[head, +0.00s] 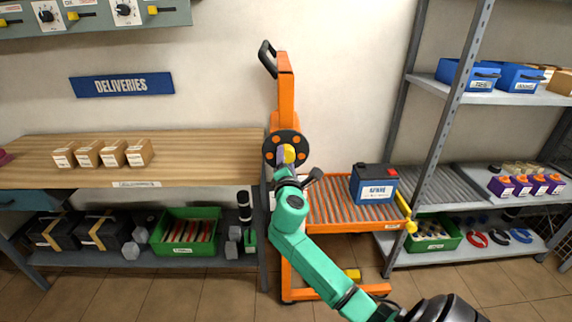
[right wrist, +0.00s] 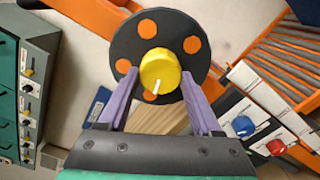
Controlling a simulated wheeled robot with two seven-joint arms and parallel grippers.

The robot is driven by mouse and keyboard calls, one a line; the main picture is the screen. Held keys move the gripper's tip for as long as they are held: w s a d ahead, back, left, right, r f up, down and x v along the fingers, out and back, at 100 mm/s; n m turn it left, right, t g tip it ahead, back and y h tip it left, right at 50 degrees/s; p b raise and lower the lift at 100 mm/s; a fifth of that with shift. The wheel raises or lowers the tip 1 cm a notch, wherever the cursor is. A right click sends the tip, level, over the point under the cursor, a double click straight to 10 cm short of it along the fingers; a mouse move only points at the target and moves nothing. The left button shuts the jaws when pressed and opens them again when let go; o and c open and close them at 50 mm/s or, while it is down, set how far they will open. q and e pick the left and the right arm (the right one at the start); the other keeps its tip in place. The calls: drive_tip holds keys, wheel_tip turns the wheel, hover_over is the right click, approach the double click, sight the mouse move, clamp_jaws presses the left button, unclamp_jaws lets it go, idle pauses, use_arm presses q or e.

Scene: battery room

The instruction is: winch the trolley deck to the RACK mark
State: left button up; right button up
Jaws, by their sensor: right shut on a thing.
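The orange trolley (head: 286,100) stands between the workbench and the rack. On its mast is a dark round winch wheel (head: 270,148) with orange dots and a yellow knob at its centre; in the right wrist view the wheel (right wrist: 127,35) and knob (right wrist: 158,68) are close up, a white line on the knob. My right gripper (head: 287,165) is shut on the knob, its purple fingers on either side. The roller deck (head: 335,213) carries a blue battery (head: 374,188) with a dark top. I cannot read a RACK mark. My left gripper is out of view.
The rack (head: 450,97) at right has a roller shelf (head: 440,187) near deck height. A yellow piece (head: 411,226) sits at the deck's right end. The wooden workbench (head: 200,145) is at left. In the wrist view, a panel has blue (right wrist: 243,126) and red (right wrist: 276,147) knobs.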

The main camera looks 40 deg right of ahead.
drive_tip(key=shift+f+m, duration=0.1)
drive_tip(key=shift+m, duration=0.4)
drive_tip(key=o, duration=1.4)
drive_tip(key=b+v, duration=0.2)
drive_tip(key=v, duration=1.2)
drive_tip(key=shift+s+a, duration=0.25)
